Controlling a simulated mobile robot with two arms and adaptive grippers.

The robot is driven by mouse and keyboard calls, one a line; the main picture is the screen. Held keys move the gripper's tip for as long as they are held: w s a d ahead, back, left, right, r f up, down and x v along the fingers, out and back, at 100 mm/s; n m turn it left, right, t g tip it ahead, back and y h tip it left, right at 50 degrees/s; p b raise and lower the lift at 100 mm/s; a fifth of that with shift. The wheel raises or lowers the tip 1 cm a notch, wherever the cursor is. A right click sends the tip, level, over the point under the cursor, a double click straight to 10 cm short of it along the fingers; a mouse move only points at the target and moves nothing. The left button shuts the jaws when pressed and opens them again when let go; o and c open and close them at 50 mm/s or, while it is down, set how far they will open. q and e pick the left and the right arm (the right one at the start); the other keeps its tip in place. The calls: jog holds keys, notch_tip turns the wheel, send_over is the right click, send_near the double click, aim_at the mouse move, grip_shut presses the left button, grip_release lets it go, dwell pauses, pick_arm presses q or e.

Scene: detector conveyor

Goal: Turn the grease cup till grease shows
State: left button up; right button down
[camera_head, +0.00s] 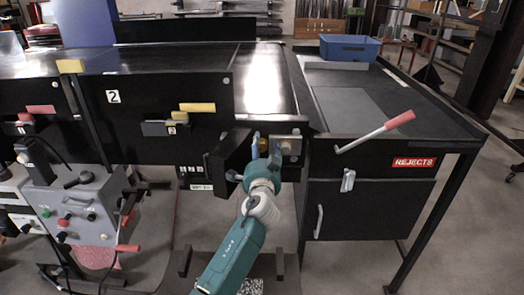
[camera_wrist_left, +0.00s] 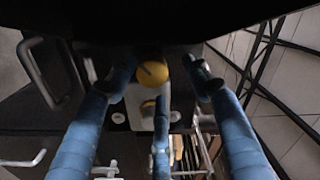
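The grease cup appears as a round yellow knob (camera_wrist_left: 152,72) with a dark slot, mounted on a grey block (camera_wrist_left: 137,102) under the conveyor edge in the left wrist view. In the head view a small part of the yellow cup (camera_head: 263,145) shows between my fingers. My left gripper (camera_head: 265,147) is at the conveyor's end. In the left wrist view its blue fingers (camera_wrist_left: 160,80) are spread around the cup, with gaps visible at its left and right sides. Whether the lower finger touches is unclear. No grease is visible. My right gripper is out of view.
A black bracket (camera_head: 228,158) stands close left of my left gripper. To the right is the rejects table (camera_head: 440,122) with a red-handled lever (camera_head: 385,128) and a blue bin (camera_head: 350,47). A grey control box (camera_head: 85,205) stands at the left.

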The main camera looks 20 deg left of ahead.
pick_arm(q)
jog(key=shift+f, duration=0.2)
jog(key=shift+s, duration=0.15)
jog(key=shift+s+f, duration=0.1)
jog(key=shift+s, duration=0.15)
jog(key=v, duration=1.1)
jog(key=shift+d, duration=0.2)
jog(key=shift+s, duration=0.1)
